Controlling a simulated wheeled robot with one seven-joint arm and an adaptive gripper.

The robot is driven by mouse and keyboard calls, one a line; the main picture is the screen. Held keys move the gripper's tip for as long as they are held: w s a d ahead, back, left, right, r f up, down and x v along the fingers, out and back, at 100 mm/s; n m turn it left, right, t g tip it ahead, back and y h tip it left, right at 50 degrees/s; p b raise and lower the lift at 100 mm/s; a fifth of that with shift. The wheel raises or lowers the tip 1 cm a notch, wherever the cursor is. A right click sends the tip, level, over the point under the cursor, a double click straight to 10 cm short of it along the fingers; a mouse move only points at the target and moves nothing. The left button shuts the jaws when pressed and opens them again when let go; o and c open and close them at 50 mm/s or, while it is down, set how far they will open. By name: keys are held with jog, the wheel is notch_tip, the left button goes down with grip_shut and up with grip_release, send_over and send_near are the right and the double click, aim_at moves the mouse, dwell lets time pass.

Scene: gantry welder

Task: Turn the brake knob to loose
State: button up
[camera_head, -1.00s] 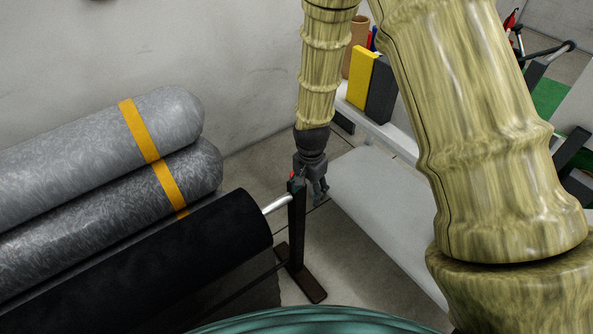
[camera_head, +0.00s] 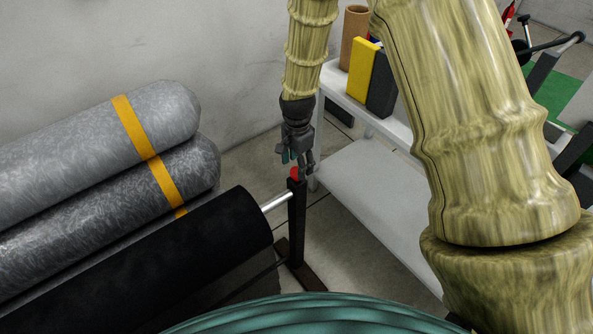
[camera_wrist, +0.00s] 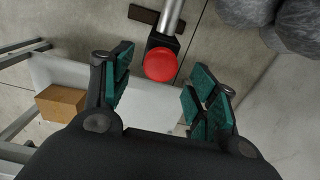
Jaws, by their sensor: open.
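The brake knob (camera_wrist: 160,64) is a round red knob on top of a dark post. In the head view the knob (camera_head: 295,174) shows at the post's top (camera_head: 297,225), partly hidden by my gripper. My gripper (camera_head: 297,160) is open just above the knob and points down. In the wrist view, the teal pads of my gripper (camera_wrist: 157,92) are spread wide. The knob lies between and a little beyond the fingertips there, with no visible contact. How the knob is set cannot be read.
A silver bar (camera_head: 278,202) joins the post to a black roll (camera_head: 180,250). Grey rolls with orange straps (camera_head: 165,110) lie at the left. A white shelf (camera_head: 375,195) stands right of the post, with yellow and dark binders (camera_head: 362,70) on top. A cardboard box (camera_wrist: 62,103) shows in the wrist view.

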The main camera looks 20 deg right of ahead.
jog(key=shift+f, duration=2.15)
jog(key=c, duration=1)
